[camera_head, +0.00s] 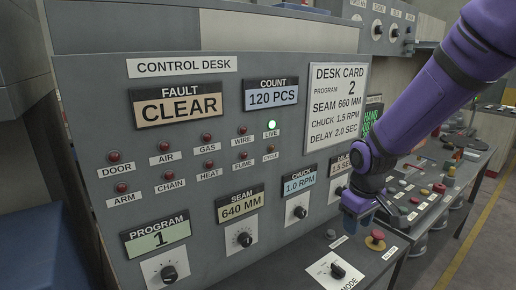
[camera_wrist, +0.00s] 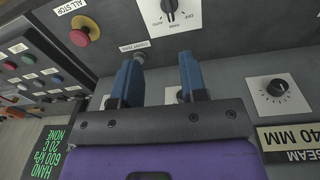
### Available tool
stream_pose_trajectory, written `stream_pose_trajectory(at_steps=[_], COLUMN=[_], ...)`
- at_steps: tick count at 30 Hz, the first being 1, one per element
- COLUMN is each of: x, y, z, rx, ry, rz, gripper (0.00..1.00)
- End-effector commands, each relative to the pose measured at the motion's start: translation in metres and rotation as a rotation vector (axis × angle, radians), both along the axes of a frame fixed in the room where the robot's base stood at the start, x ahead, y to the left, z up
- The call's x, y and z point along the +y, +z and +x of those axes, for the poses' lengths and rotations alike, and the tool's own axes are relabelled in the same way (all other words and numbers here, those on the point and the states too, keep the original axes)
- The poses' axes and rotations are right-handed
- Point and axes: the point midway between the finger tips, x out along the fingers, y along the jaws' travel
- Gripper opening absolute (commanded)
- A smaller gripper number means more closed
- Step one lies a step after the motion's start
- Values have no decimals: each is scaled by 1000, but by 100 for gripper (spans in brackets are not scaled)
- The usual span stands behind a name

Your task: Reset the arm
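The control desk (camera_head: 280,215) stands in front of me. Its fault display (camera_head: 179,107) reads CLEAR and its count display (camera_head: 271,95) reads 120 PCS. The ARM lamp (camera_head: 122,187) is dark red, and the LIVE lamp (camera_head: 271,125) glows green. My gripper (camera_head: 358,212) is over the right part of the desk, near its lower ledge. In the wrist view my gripper (camera_wrist: 160,68) has its two blue fingers apart with nothing held between them. A small grey button (camera_wrist: 140,57) shows beside the left fingertip; I cannot tell whether they touch.
The program display (camera_head: 158,236) reads 1, seam (camera_head: 240,205) 640 MM, chuck (camera_head: 299,182) 1.0 RPM. The desk card (camera_head: 336,105) lists 2, 660 and 1.5. The mode knob (camera_head: 338,271) and red all-stop button (camera_head: 376,238) are on the ledge. Another button panel (camera_head: 420,200) stands right.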

Motion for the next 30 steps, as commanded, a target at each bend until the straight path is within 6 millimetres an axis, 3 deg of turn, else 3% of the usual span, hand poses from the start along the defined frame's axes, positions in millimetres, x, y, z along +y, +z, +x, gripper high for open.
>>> stream_pose_trajectory(at_steps=[3, 15, 30], x=[-7, -28, -47], y=[30, 110, 175], z=[-12, -67, -155], rx=[-43, -169, -318], ry=[-46, -206, -393], rz=[-3, 14, 92], gripper=[39, 39, 39])
